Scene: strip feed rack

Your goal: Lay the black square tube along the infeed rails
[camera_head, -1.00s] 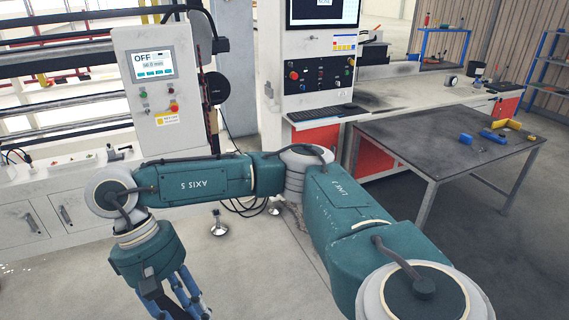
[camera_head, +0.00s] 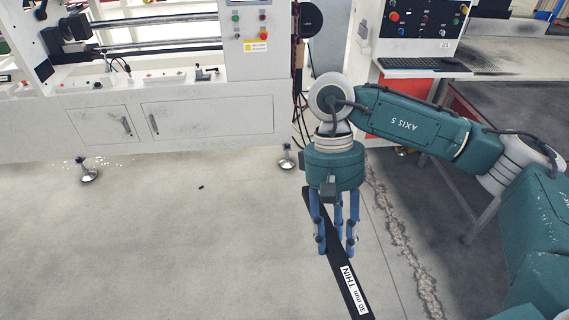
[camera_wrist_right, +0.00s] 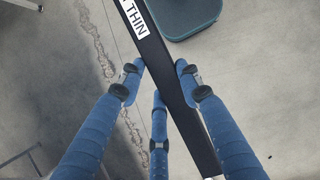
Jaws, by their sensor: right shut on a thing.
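The black square tube (camera_head: 342,275) is a long dark bar with a white label reading "30 mm THIN". My right gripper (camera_head: 336,238) has blue fingers, points down and is shut on the tube. The tube slants from upper left to lower right in the head view, above the floor in front of the machine, and its near end runs out of the picture. In the right wrist view the tube (camera_wrist_right: 168,85) passes between the three fingers. Horizontal rails (camera_head: 165,45) show in the machine at the upper left; I cannot tell which are the infeed rails. My left gripper is out of view.
The white machine cabinet (camera_head: 205,118) with a control panel (camera_head: 250,20) stands behind and left of the gripper. A console with a keyboard (camera_head: 420,65) and a dark table (camera_head: 520,105) are at the right.

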